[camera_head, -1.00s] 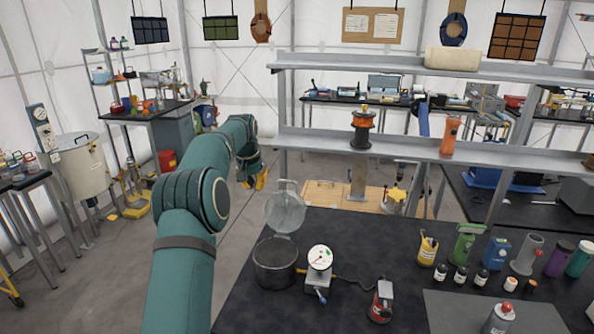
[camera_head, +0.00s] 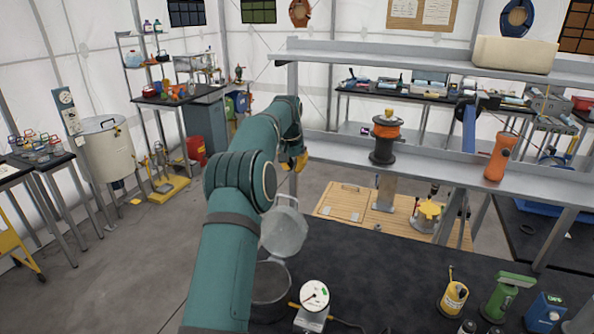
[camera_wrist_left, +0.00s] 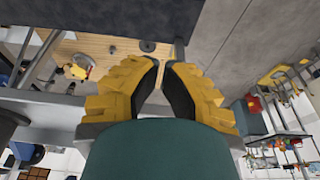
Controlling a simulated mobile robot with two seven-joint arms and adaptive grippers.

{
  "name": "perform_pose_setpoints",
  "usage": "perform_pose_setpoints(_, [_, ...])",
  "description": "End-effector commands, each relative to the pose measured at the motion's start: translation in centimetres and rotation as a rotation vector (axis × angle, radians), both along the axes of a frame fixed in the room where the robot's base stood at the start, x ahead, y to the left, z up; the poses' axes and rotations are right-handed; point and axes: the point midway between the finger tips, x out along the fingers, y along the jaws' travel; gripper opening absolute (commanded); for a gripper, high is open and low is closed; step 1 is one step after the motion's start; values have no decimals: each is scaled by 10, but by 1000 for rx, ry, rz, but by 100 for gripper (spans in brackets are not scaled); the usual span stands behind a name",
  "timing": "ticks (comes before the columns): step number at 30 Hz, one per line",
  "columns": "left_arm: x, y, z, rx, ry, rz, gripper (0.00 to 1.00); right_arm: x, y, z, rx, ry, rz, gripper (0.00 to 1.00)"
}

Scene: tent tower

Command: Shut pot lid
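The pot (camera_head: 270,283) stands on the dark tabletop at the bottom of the head view, partly hidden by my left arm. Its round grey lid (camera_head: 285,232) is raised, tilted up at the pot's far side, with a handle at the top. My left gripper (camera_head: 297,163) appears above the lid in the picture, apart from it, with yellow fingers. In the left wrist view, the fingertips (camera_wrist_left: 162,66) are close together with a narrow gap and nothing held. Neither pot nor lid is identifiable there. My right gripper is not in view.
A white round-faced device (camera_head: 314,296) stands just right of the pot. A metal shelf (camera_head: 400,163) spans the far side. The tabletop between lid and cup is bare.

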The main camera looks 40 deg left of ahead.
Motion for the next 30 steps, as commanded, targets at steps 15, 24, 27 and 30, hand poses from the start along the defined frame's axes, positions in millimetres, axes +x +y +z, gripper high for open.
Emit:
perform_pose_setpoints(15, [12, 4, -78, -1, -1, 0, 0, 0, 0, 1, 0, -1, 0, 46])
perform_pose_setpoints(24, [-10, -3, -77, -1, 1, 0, 0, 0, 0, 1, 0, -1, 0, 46])
perform_pose_setpoints(27, [-15, -5, -76, -1, 0, 1, 0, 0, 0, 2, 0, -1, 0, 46])
perform_pose_setpoints(30, [-18, -6, -76, -1, 1, 0, 0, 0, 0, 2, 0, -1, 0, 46])
